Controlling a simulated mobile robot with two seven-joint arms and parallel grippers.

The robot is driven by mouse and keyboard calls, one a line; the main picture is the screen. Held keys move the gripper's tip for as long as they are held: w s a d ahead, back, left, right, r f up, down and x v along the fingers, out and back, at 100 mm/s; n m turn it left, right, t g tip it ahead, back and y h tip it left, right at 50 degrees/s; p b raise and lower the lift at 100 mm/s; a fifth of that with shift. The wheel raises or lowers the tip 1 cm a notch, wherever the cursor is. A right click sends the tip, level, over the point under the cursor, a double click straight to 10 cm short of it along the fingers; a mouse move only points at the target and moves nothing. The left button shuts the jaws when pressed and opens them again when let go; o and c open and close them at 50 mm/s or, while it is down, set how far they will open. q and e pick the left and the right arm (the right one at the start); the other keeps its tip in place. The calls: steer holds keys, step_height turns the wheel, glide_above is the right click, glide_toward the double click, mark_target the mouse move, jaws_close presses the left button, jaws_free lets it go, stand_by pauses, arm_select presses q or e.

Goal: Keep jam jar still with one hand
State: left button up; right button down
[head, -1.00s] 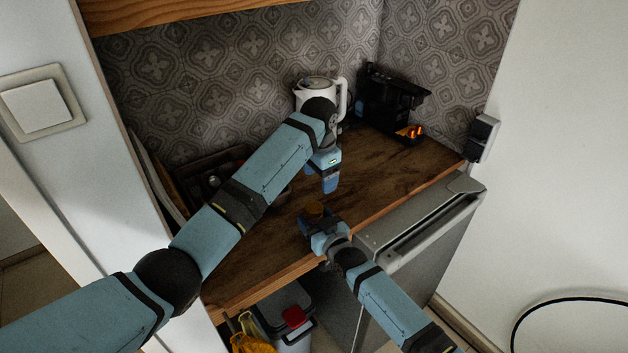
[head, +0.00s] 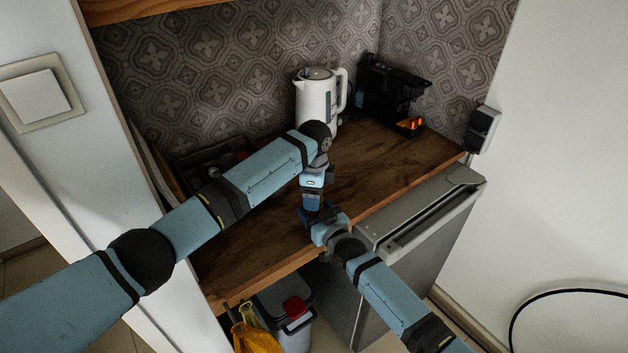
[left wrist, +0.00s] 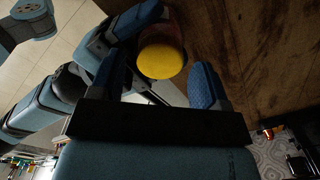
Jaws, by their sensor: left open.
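The jam jar's yellow lid (left wrist: 161,58) shows in the left wrist view, between my left gripper's spread blue fingers and just beyond them. My left gripper (head: 312,208) points down over the jar from above, open, with gaps beside the lid. My right gripper (head: 326,226) is at the jar near the counter's front edge. One of its fingers lies beside the jar in the left wrist view; the other is hidden, so its grip is unclear. In the head view, my grippers hide nearly all of the jar.
The wooden counter (head: 385,165) is clear to the right of my grippers. A white kettle (head: 316,98) and a black coffee machine (head: 388,95) stand at the back. A grey fridge (head: 425,235) is below the front edge. A bin (head: 285,318) stands underneath.

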arm_select(q)
steer(key=shift+f, duration=0.55)
steer(key=c, duration=0.9)
steer(key=n, duration=0.6)
steer(key=shift+n, duration=0.3)
steer(key=shift+c, duration=0.2)
steer(key=n, duration=0.6)
steer(key=shift+n, duration=0.3)
steer(key=shift+r, duration=0.3)
steer(key=shift+r, duration=0.85)
